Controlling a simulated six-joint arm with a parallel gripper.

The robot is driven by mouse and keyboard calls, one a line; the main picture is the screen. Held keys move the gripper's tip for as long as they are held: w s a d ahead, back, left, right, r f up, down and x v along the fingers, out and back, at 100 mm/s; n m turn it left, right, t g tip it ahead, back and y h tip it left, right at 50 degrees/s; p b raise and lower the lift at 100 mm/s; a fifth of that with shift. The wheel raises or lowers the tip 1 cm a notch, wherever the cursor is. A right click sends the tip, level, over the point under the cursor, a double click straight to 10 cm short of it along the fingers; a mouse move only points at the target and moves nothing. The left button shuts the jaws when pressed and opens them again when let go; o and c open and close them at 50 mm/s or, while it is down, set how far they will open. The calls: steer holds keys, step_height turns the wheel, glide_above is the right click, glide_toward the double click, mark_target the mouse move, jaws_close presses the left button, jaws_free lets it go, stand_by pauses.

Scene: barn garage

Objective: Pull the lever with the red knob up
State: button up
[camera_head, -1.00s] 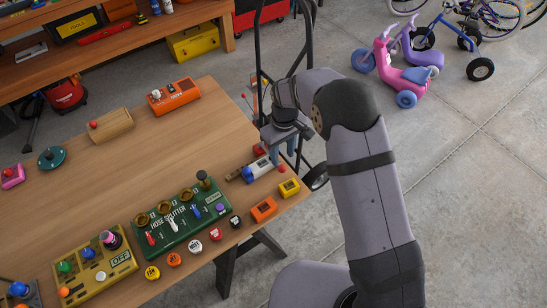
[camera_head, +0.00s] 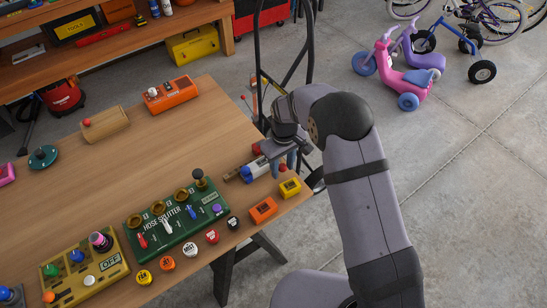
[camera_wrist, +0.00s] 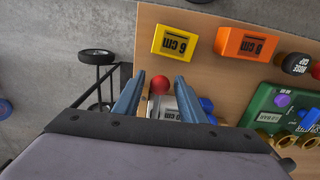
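A small lever device with a red knob (camera_head: 283,168) and a blue part (camera_head: 256,168) sits near the right edge of the wooden table. In the wrist view the red knob (camera_wrist: 160,84) shows between the two blue fingers of my gripper (camera_wrist: 161,79), with a gap visible on each side. A grey and white labelled body (camera_wrist: 168,107) lies behind it. In the head view my gripper (camera_head: 281,154) points down just above the device. It is open and holds nothing. Its wrist partly hides the device's far side.
A yellow box (camera_head: 290,188) and an orange box (camera_head: 263,210) stand close to the device. The green hose splitter panel (camera_head: 190,232) is to the left. The table middle is clear.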

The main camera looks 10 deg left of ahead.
jaws_close()
steer(key=shift+r, duration=0.2)
